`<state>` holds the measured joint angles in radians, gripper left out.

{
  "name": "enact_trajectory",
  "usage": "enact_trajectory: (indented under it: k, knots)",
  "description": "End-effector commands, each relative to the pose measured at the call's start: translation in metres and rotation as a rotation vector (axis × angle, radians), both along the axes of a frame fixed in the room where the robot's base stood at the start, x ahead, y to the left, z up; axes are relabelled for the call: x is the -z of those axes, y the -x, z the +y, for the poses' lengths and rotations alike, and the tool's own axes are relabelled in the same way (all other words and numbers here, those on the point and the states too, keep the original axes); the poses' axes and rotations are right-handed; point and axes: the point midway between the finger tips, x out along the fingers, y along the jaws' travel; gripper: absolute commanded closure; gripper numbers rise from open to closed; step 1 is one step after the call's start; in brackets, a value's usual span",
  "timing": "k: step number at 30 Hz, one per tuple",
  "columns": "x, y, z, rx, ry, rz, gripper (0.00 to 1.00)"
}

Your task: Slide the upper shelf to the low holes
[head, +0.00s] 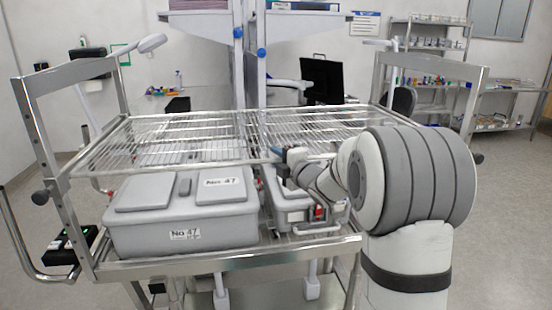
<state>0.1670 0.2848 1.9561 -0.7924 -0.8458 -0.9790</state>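The upper shelf (180,140) is a flat wire rack spanning the steel cart, just above the lidded grey bins. Its front rail crosses the picture in front of the bins. My gripper (284,160) is at the front rail, right of the shelf's middle. It is small and partly hidden by my own wrist, so I cannot tell whether its fingers are around the rail or only beside it.
A large grey bin (135,230) labelled No 47 stands under the shelf at the left. Another bin (284,207) is partly hidden behind my arm. Dark knobs stick out at the left post (40,196) and right post (478,158). A white column stand with blue knobs (262,54) rises behind.

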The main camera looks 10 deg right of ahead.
Motion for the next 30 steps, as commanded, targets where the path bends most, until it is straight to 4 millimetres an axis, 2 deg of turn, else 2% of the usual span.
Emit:
enact_trajectory:
  k: [1,9,30]
  knots:
    - [0.0000,0.0001,-0.0003,0.000,0.000,0.000,0.79]
    - [0.0000,0.0002,-0.0006,0.001,0.000,0.000,1.00]
    - [0.0005,0.0002,-0.0015,0.002,-0.001,0.001,1.00]
